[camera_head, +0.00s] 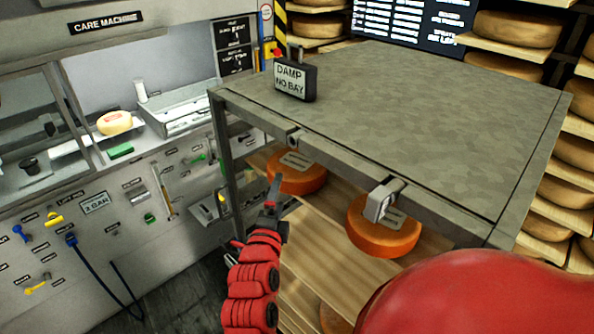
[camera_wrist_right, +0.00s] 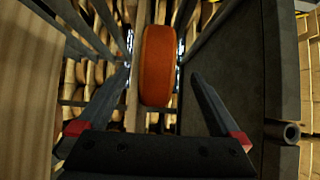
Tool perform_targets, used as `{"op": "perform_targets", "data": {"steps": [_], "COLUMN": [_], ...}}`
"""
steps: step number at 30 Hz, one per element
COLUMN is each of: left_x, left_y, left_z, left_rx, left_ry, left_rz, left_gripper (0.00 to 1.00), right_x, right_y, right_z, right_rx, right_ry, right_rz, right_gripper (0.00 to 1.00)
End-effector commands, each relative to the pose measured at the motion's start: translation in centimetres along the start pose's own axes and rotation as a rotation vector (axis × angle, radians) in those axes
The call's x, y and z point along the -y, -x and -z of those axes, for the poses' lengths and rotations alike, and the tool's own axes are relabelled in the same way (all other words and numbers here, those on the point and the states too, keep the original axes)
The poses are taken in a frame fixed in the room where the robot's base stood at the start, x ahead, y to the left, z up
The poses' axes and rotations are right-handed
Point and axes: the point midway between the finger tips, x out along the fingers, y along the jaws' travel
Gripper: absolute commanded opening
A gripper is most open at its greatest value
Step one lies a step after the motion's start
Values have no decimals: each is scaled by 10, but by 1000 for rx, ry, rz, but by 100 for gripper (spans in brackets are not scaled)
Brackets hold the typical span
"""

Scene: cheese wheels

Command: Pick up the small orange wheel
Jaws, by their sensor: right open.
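Two orange cheese wheels lie flat on the wooden shelf under the grey top in the head view: a left one (camera_head: 300,183) and a right one (camera_head: 375,238). Each has a label on top; the grey top partly hides them. I cannot tell for certain which is the small one. My right gripper (camera_head: 273,188) is at the front left of the shelf, beside the left wheel in the picture. In the right wrist view an orange wheel (camera_wrist_right: 157,65) shows edge-on between the spread, empty fingers, seemingly beyond their tips. My left gripper is not in view.
The grey rack top (camera_head: 400,110) overhangs the shelf (camera_head: 335,222), with a post (camera_head: 224,150) at its left. A "DAMP NO BAY" sign block (camera_head: 296,82) stands on top. A grey latch (camera_head: 383,200) hangs before the right wheel. A tool panel is at left.

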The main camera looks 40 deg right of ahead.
Motion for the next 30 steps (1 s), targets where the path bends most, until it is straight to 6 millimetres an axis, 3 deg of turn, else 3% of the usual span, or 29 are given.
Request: {"op": "perform_targets", "data": {"steps": [1, 6, 12, 20, 30], "left_x": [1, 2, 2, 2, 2], "left_y": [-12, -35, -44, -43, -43], "left_z": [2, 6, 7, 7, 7], "left_rx": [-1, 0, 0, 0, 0], "left_ry": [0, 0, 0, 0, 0], "left_rz": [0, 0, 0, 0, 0], "left_gripper": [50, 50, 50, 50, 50], "right_x": [5, 2, 0, -3, -3], "right_y": [-6, -28, -45, -47, -47], "right_z": [0, -4, -5, -6, -6], "right_rx": [-4, -4, -2, 0, -1], "right_ry": [2, 3, 1, 0, 0], "right_rz": [-4, -8, -1, -2, -1], "right_gripper": [100, 100, 100, 100, 40]}}
